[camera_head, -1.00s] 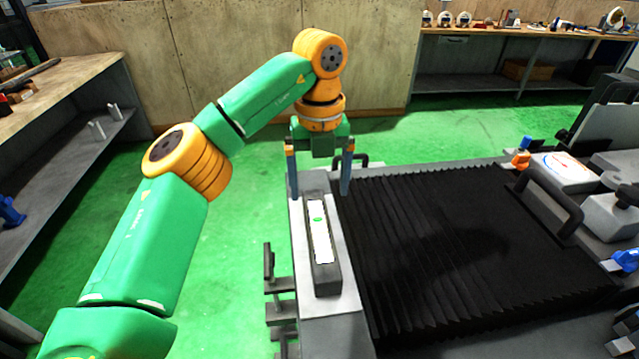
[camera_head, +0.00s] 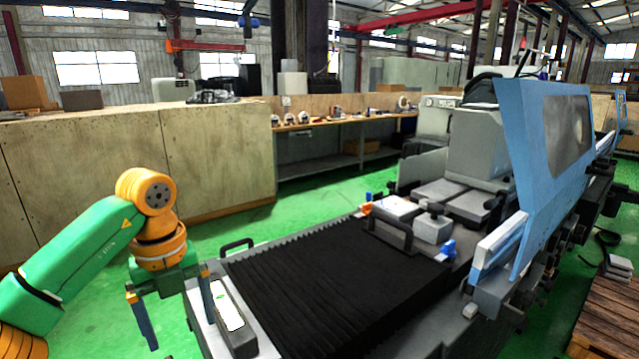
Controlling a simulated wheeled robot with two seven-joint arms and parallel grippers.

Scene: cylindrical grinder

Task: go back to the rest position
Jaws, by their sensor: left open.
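My left gripper (camera_head: 175,306) is at the lower left of the head view, pointing down. Its two dark fingers stand wide apart with nothing between them. It hangs at the left end of the grinder bed, near a dark block with a white, green-marked top (camera_head: 228,306) that lies on a light grey ledge (camera_head: 205,329). One finger appears beside the block's far end; whether they touch cannot be told. My right gripper does not show.
Black ribbed bellows (camera_head: 325,284) cover the bed to the right, with a dark handle (camera_head: 237,246) behind. The grinder's blue guard (camera_head: 535,165) rises at the right. A workbench (camera_head: 340,122) stands at the back. Green floor (camera_head: 100,325) is open at the left.

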